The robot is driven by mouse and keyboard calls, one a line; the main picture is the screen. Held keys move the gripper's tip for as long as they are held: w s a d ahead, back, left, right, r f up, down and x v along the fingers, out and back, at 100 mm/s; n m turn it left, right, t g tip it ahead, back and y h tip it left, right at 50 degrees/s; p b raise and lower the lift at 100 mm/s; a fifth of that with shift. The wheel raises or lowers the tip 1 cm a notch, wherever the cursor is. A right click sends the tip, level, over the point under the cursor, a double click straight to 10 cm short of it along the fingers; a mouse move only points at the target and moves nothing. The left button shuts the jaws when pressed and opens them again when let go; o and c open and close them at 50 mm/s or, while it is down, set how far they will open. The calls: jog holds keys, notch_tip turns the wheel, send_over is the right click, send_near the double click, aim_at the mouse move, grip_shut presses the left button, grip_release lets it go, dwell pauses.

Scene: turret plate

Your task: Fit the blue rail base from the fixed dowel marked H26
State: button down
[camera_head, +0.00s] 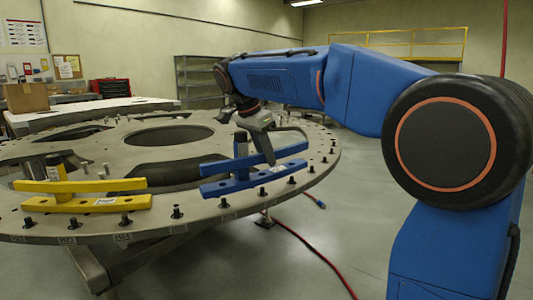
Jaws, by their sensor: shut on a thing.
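The blue rail base (231,186) is at the front right of the round turret plate (330,155), with a long upper bar, a lower bar bearing a pale label, and an upright post. My gripper (268,158) comes down from above, shut on the blue rail base near the middle of its upper bar; one finger crosses the bar's front. The bar hides the rest of the grip. The lower bar is at or just above the plate's rim; I cannot tell whether it touches. Small dark dowels stand along the rim.
A yellow rail base (75,205) sits on the plate's front left. The plate has a large central hole (168,136) and other cut-outs. A red cable (315,250) lies on the floor. A white table (90,112) stands behind.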

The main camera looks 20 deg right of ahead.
jog(key=shift+f, duration=2.15)
jog(key=shift+f, duration=0.2)
jog(key=c, duration=1.6)
grip_release()
jog(key=v, duration=1.7)
jog(key=shift+s+r, duration=0.1)
jog(key=shift+r, duration=0.1)
jog(key=s+d+f+n+t+y, duration=0.1)
jog(key=s+d+f+n, duration=0.3)
jog(key=s+f, duration=0.6)
jog(key=s+d+f+n+t+y, duration=0.1)
jog(key=s+d+f+n, duration=0.3)
jog(key=s+f, duration=0.6)
jog(key=s+d+f+n+t+y, duration=0.1)
jog(key=s+d+f+n, duration=0.4)
jog(key=s+f, duration=0.6)
notch_tip(320, 180, down, 4)
jog(key=shift+r+n+y, duration=0.15)
jog(key=shift+n+y, duration=0.25)
jog(key=shift+y, duration=0.2)
